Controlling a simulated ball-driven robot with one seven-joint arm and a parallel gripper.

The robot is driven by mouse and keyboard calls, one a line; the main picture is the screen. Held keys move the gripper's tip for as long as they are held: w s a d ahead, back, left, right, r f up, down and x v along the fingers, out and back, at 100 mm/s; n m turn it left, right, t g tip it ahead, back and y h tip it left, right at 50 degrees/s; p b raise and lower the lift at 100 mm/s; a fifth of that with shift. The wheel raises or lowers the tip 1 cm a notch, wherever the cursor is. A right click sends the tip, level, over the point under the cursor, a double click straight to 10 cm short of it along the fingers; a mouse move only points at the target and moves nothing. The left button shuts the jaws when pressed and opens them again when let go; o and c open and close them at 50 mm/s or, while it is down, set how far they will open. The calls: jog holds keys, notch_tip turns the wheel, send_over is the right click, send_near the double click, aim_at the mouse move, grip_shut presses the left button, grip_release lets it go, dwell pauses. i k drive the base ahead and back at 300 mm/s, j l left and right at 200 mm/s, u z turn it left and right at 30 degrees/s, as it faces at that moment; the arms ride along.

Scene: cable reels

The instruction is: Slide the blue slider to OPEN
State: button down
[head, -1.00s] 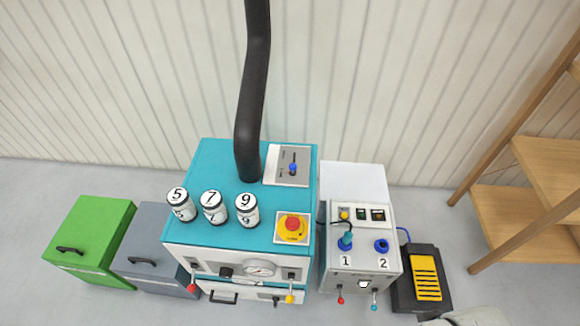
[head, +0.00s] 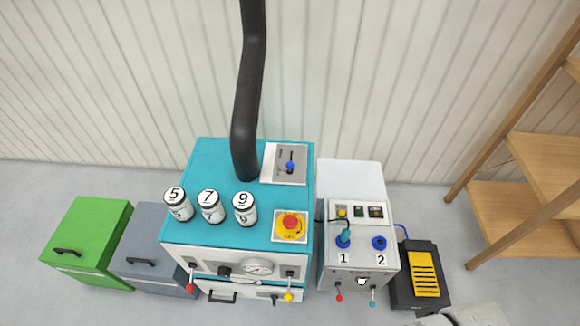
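The blue slider (head: 290,166) is a small knob on a dark vertical slot in a grey panel (head: 271,172). The panel lies on the back right of the teal cabinet's top (head: 226,157). The knob sits around the middle of its slot. Lettering on the panel is too small to read, so I cannot tell which end is OPEN. My gripper is not clearly seen; only a pale piece, perhaps of my arm, shows at the bottom right edge.
A black duct (head: 247,110) rises left of the panel. White canisters 5 (head: 178,204), 7 (head: 210,207) and 9 (head: 245,209) and a red emergency button (head: 290,222) stand on the cabinet. A control box (head: 360,262), black-yellow pedal (head: 425,274) and wooden shelf (head: 510,205) are to the right.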

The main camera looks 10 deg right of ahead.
aim_at(289, 165)
jog(key=i+u, duration=0.25)
jog(key=u, duration=0.15)
jog(key=i+u, duration=0.25)
jog(key=u, duration=0.15)
jog(key=i+l+u, duration=0.2)
jog(key=u, duration=0.2)
